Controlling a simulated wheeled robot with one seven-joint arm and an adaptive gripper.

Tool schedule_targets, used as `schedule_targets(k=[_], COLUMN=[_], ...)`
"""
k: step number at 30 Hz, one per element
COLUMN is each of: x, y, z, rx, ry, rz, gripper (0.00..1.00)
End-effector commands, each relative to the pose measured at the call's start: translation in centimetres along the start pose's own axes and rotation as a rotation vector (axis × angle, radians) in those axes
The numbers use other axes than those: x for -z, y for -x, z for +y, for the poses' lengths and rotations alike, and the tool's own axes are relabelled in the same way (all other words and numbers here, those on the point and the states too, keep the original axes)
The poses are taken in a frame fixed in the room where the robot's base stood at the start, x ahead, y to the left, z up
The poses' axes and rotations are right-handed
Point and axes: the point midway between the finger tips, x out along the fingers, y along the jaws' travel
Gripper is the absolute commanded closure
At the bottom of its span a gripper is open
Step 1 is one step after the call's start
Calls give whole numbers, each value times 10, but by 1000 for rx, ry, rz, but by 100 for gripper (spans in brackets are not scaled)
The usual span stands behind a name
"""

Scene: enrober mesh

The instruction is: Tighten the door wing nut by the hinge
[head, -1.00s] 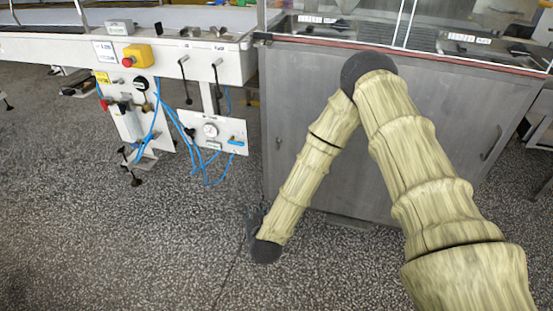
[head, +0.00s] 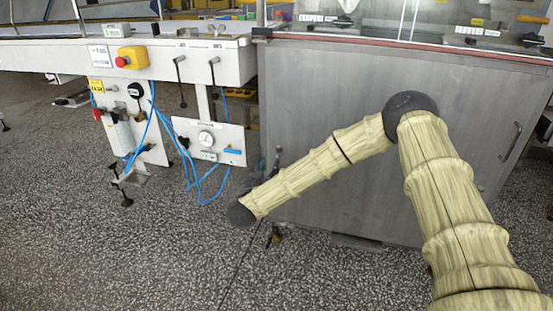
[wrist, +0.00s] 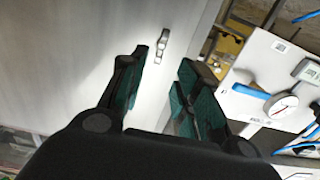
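A small grey metal fitting (wrist: 161,45) stands on the steel door (wrist: 95,55), near its edge, in the wrist view. I cannot tell whether it is the wing nut or part of the hinge. My gripper (wrist: 163,68) is open, its dark teal-padded fingers apart on either side below the fitting, with nothing between them. In the head view the steel door (head: 350,100) fills the centre right, and a small fitting (head: 277,150) shows at its left edge. My gripper (head: 258,177) is beside that edge, below the fitting, mostly hidden behind my wrist.
A white panel with a gauge (head: 206,139) and blue hoses (head: 190,185) hangs left of the door; the gauge (wrist: 283,105) is near my right finger in the wrist view. A yellow box with a red button (head: 133,58) sits above. The speckled floor (head: 70,230) is open.

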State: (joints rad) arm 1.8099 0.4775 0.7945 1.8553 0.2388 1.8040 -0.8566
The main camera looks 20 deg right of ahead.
Motion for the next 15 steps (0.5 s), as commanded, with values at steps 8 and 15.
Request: schedule_targets(k=[8,15], x=[-3,-3], y=[-44,-78], z=[1,0], rx=[-1,1], ry=[-2,-1], rz=[0,0], gripper=[68,68])
